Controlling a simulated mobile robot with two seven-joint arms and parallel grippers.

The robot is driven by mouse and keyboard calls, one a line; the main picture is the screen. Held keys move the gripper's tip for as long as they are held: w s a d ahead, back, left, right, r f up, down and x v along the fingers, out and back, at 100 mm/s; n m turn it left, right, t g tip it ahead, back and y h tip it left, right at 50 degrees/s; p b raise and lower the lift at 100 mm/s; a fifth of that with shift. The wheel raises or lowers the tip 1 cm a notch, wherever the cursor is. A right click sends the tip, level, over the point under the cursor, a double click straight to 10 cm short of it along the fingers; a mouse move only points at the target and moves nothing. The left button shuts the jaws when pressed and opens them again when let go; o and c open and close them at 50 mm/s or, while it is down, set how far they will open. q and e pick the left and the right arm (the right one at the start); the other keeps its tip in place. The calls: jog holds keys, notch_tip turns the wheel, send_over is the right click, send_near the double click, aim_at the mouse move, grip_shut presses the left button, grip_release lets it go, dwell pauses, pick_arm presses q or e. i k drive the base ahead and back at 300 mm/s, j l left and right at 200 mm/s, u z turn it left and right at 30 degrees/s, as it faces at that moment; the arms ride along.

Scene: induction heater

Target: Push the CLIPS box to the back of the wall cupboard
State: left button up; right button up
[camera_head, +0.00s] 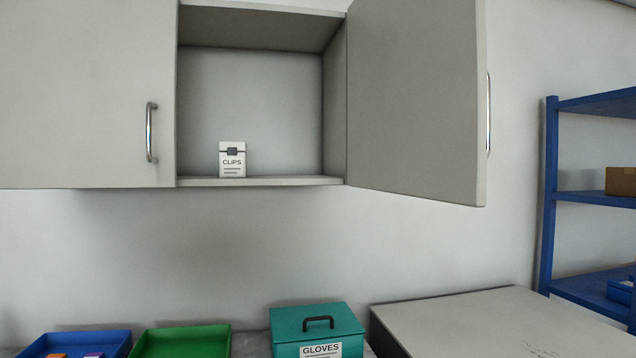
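The CLIPS box (232,160) is a small white carton with a dark clasp and black lettering. It stands upright on the floor of the wall cupboard (262,182), left of the middle of the opening and close to the front edge. Bare back wall shows behind and above it. The cupboard's right door (415,100) stands open, swung out to the right. The left door (80,95) is shut. Neither of my grippers is in view.
Below are a teal GLOVES box (290,322) with a dark handle, a green tray (185,342), a blue tray (75,341) with small items, and a grey surface (500,320). A blue shelf rack (548,200) stands at the right. The cupboard is otherwise empty.

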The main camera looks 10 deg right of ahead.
aim_at(233, 156)
jog(key=i+l+u, duration=0.15)
jog(key=l, duration=0.55)
jog(key=i+l+u, duration=0.2)
jog(key=l, duration=0.5)
jog(key=l+u, duration=0.15)
jog(key=l, duration=0.55)
